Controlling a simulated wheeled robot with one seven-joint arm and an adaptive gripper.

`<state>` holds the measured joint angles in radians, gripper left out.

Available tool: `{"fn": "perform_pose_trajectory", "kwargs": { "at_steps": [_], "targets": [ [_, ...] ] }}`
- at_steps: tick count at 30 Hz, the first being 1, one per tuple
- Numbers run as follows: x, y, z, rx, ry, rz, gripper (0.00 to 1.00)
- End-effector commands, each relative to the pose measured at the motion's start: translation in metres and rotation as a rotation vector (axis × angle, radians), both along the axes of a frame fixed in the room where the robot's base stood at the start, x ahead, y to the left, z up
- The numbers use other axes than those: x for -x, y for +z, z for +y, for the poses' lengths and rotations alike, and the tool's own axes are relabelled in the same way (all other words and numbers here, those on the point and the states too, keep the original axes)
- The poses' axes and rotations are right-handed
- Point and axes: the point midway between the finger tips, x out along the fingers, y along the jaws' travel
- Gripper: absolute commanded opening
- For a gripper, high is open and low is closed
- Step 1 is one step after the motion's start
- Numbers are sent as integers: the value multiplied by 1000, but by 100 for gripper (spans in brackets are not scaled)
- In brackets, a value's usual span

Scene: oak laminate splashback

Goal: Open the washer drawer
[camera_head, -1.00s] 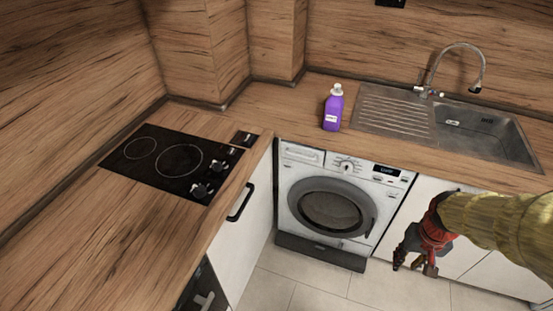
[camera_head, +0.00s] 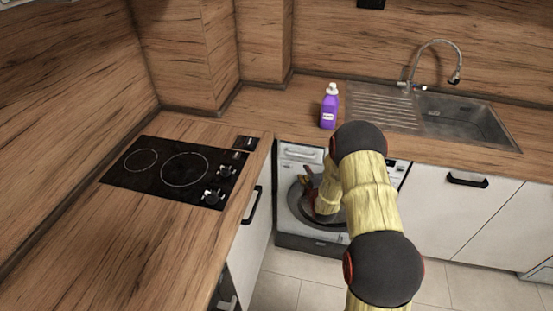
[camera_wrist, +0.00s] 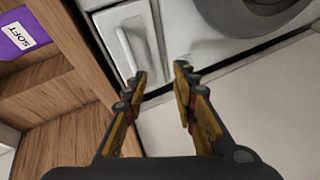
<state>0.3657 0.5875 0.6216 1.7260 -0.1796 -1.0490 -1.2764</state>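The white washer stands under the counter, with its dark round door (camera_head: 297,200) partly hidden by my arm. Its drawer (camera_head: 301,153) is at the top left of its front and looks closed. In the wrist view the drawer (camera_wrist: 125,42) is at upper left, with a pale handle along it. My gripper (camera_wrist: 160,74) is open and empty, its two fingers apart. The left fingertip overlaps the lower end of the drawer handle in the picture; I cannot tell whether they touch. In the head view my gripper (camera_head: 308,184) is just below the drawer, in front of the washer.
A purple bottle (camera_head: 329,108) stands on the wooden counter above the washer. A black hob (camera_head: 180,170) is on the left counter, above a cabinet with a dark handle (camera_head: 252,204). The sink (camera_head: 462,120) is at right. Tiled floor (camera_head: 275,291) is clear in front.

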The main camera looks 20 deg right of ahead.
Motion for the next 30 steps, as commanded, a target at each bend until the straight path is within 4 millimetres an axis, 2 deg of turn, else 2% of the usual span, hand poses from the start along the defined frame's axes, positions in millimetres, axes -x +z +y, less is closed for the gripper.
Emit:
{"fn": "perform_pose_trajectory", "kwargs": {
  "at_steps": [3, 5, 11, 21, 25, 30],
  "targets": [
    [-6, 27, 0, 127, 37, -83, 28],
    [-8, 33, 1, 169, 46, -98, 28],
    [-21, 30, -2, 199, 55, -93, 28],
    [-69, 19, -12, 195, 53, -92, 28],
    [-79, 18, -13, 194, 53, -91, 28],
    [-83, 18, -14, 194, 54, -90, 28]
  ]
}}
